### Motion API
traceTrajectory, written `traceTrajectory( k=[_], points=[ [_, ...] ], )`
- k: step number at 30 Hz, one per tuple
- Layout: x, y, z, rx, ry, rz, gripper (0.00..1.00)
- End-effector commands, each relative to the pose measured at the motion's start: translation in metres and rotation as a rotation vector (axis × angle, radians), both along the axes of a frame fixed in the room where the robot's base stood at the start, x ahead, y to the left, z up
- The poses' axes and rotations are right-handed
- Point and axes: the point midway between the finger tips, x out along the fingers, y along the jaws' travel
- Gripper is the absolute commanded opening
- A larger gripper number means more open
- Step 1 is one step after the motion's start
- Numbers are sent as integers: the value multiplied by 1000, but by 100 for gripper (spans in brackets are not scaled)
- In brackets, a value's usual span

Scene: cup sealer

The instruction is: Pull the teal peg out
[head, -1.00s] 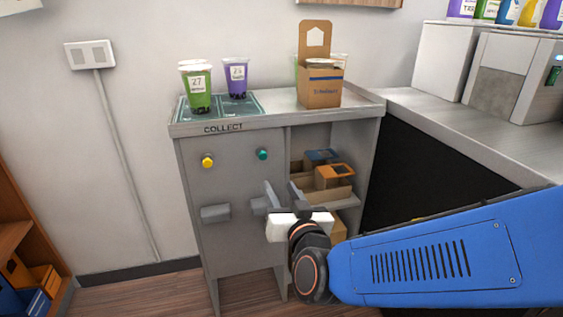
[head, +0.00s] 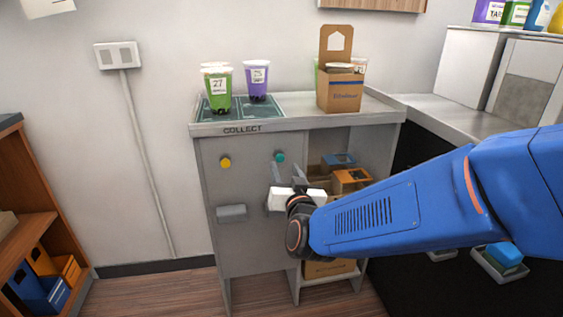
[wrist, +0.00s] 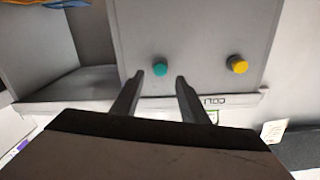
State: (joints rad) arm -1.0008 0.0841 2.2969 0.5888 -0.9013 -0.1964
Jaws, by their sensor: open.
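The teal peg (head: 280,157) sticks out of the grey front panel (head: 240,190) of the collect stand, near its upper right. It also shows in the wrist view (wrist: 160,69), where it lies just beyond and between the fingertips. My gripper (head: 287,173) is open and empty, just below and in front of the teal peg in the head view. Its two fingers also show in the wrist view (wrist: 160,75), one on each side of the line to the peg. I cannot tell the exact gap between fingertips and peg.
A yellow peg (head: 225,162) sits left of the teal one, and a grey handle-like block (head: 231,213) is lower on the panel. Cups (head: 217,92) and a cardboard carrier (head: 340,92) stand on top. Open shelves with boxes (head: 350,178) are to the right.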

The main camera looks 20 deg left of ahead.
Motion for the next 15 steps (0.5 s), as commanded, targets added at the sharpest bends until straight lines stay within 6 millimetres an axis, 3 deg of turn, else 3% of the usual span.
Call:
traceTrajectory(
  k=[6,15],
  points=[
    [30,18,0,1,1,-2,40],
    [48,30,0,0,0,0,40]
  ],
)
